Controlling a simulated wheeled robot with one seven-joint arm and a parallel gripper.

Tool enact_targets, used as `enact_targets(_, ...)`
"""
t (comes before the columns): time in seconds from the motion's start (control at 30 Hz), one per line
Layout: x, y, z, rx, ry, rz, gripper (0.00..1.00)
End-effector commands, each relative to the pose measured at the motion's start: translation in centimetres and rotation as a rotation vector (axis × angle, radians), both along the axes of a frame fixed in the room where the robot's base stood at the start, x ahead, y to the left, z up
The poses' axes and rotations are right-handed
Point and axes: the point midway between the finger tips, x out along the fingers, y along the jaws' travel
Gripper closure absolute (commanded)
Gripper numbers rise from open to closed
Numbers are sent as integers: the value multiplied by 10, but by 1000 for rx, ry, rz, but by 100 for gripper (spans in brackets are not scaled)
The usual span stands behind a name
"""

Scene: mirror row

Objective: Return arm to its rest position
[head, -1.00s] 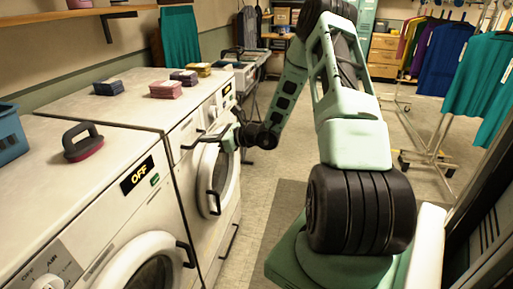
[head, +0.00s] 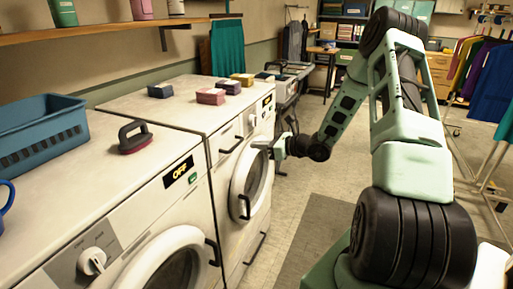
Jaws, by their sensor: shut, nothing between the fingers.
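My arm stretches from the lower right up and over toward the washing machines. The near machine (head: 60,165) shows an OFF display (head: 179,171) and a knob (head: 93,261).
A blue basket (head: 42,138) and a dark-handled brush (head: 134,138) sit on the near machine. Several coloured stacks, one pink (head: 210,96), lie on the far one. A shelf (head: 110,29) runs above. Clothes racks (head: 484,180) stand right.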

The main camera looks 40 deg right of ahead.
Motion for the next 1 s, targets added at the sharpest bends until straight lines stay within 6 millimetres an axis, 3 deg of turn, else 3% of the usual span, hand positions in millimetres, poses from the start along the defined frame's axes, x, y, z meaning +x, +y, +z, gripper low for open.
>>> enact_targets(0.3,-54,-25,9,-2,2,-5,100)
enact_targets(0.5,-75,-33,14,-2,3,-2,100)
enact_targets(0.87,-80,-33,16,-2,4,4,100)
enact_targets(0.97,-75,-15,20,-26,6,63,100)
enact_targets(1.0,-72,0,23,-46,8,112,100)
